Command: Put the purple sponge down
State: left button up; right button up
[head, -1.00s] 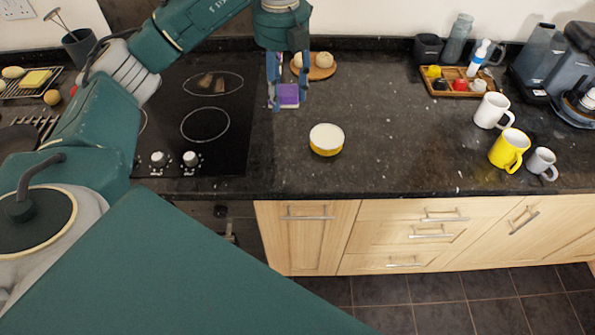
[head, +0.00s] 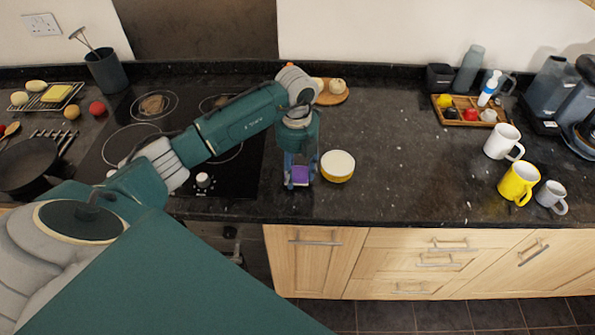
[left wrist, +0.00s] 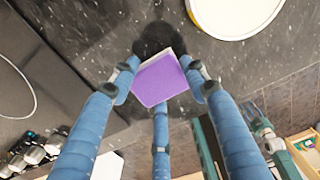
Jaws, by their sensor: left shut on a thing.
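The purple sponge (head: 300,174) is between the fingers of my left gripper (head: 299,182), just left of the yellow bowl with a white top. In the left wrist view the sponge (left wrist: 160,80) is gripped by the blue fingers of the left gripper (left wrist: 163,84), its purple face towards the camera. A dark shadow lies on the counter (head: 390,160) beside it. The sponge is low over the counter; I cannot tell whether it touches.
The yellow bowl (head: 338,166) stands close to the right of the gripper. The black hob (head: 125,150) is to the left. A round wooden board (head: 335,98) is behind. Mugs, including a yellow mug (head: 518,183), stand at the right. The counter middle is clear.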

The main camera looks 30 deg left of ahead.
pick_arm(q)
jog(key=shift+f, duration=0.6)
pick_arm(e)
jog(key=shift+w+a+r, duration=0.1)
jog(key=shift+r, duration=0.05)
pick_arm(q)
jog(key=shift+f+b, duration=0.3)
jog(key=shift+f, duration=0.05)
jog(key=shift+s+d+f, duration=0.1)
jog(key=shift+s+f, duration=0.15)
jog(key=shift+s, duration=0.1)
jog(key=o, duration=1)
jog(key=shift+f, duration=0.2)
pick_arm(e)
jog(key=shift+w+a+f, duration=0.1)
jog(key=shift+a+f, duration=0.2)
jog(key=shift+f, duration=0.2)
jog(key=shift+d, duration=0.2)
